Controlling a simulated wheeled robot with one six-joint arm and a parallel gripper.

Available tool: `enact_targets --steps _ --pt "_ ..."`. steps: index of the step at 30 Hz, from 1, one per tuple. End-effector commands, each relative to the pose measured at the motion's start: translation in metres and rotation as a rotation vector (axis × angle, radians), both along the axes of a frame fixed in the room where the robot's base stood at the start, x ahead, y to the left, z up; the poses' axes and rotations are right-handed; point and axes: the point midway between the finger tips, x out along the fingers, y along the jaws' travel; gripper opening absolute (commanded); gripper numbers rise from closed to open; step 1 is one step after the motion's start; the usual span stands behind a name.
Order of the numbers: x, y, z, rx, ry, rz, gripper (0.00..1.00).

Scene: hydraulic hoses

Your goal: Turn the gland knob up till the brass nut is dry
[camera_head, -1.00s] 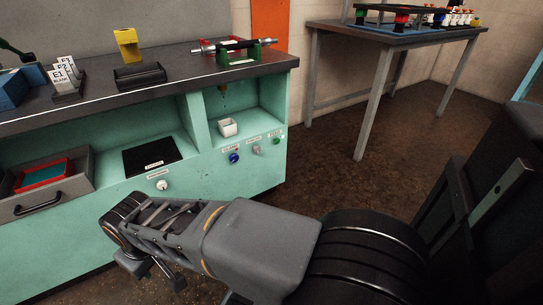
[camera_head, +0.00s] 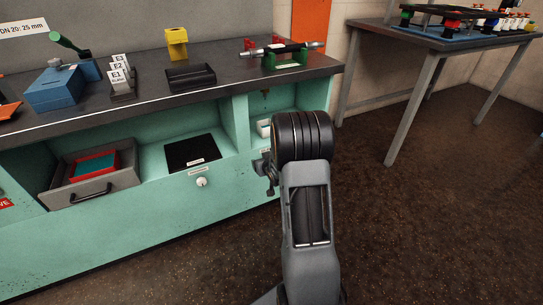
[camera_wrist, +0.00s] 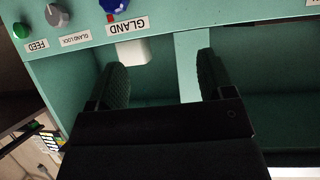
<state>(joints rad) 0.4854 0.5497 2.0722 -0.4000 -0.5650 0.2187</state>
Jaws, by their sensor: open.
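The blue gland knob (camera_wrist: 115,5) is at the top edge of the wrist view, partly cut off, beside its GLAND label (camera_wrist: 127,25). My gripper (camera_wrist: 160,72) is open and empty, its two dark fingers apart from the knob. In the head view my gripper (camera_head: 267,172) is a small dark shape before the cabinet front, and my arm hides the gland knob. A small brass-coloured piece (camera_head: 265,92), perhaps the nut, hangs under the bench top above a white cup (camera_head: 263,127). Whether it is wet cannot be told.
A grey gland lock knob (camera_wrist: 57,14) and a green feed knob (camera_wrist: 20,30) sit beside the gland knob. A hose (camera_head: 285,48) lies in a green holder (camera_head: 291,60) on the bench. An open drawer (camera_head: 95,188) juts out at left.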

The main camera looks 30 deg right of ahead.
Motion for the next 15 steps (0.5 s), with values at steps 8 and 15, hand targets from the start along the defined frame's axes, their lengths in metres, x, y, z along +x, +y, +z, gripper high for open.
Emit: enact_targets --steps 8,15 --pt "-0.012 -0.06 -0.066 0.087 -0.331 0.02 0.75" --pt "-0.037 -0.072 -0.093 0.146 -0.501 0.033 0.75"
